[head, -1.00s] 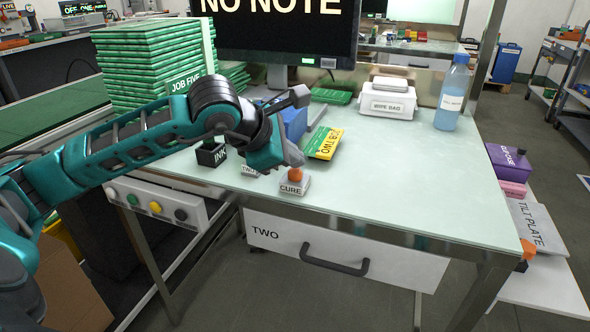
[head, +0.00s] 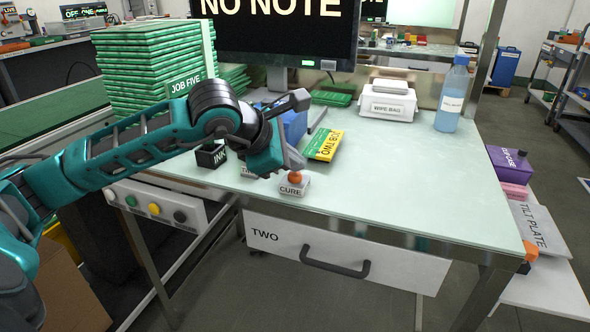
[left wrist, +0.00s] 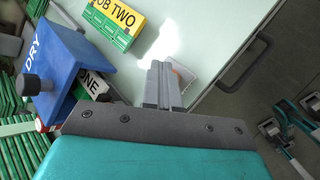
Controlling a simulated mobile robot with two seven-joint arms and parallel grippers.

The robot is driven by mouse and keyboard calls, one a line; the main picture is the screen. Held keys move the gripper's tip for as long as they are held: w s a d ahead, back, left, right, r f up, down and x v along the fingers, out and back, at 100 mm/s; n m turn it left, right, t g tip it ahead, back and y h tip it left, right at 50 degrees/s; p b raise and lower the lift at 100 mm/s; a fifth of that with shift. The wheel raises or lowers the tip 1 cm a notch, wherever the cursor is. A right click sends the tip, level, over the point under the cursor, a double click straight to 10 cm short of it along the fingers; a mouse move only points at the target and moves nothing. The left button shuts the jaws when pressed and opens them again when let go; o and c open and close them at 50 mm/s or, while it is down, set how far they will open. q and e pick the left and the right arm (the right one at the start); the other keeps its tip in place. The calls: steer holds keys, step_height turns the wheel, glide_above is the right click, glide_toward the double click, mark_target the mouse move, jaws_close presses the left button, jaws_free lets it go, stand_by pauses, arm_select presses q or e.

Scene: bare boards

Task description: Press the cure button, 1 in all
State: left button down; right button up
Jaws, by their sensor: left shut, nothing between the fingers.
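The cure button is an orange-red cap (head: 295,177) on a small white block marked CURE (head: 291,189), near the front edge of the bench. My left gripper (head: 296,164) is shut and empty, its fingertips pointing down just above and behind the cap. I cannot tell whether they touch it. In the left wrist view the shut fingers (left wrist: 162,86) cover most of the CURE block (left wrist: 184,76); only its pale edge and a bit of orange show beside them. My right gripper is not in view.
A black INK block (head: 211,155), a blue box (head: 294,124) and a yellow-green JOB TWO pack (head: 324,145) stand near the gripper. Stacked green boards (head: 150,70) are at left. A drawer marked TWO (head: 300,240) lies below.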

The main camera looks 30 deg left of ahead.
mark_target(292, 176)
arm_select(q)
steer(key=shift+r+p, duration=0.5)
steer(key=shift+r, duration=0.35)
steer(key=shift+r, duration=0.1)
step_height(292, 176, up, 5)
steer(key=p, duration=0.3)
stand_by(0.5)
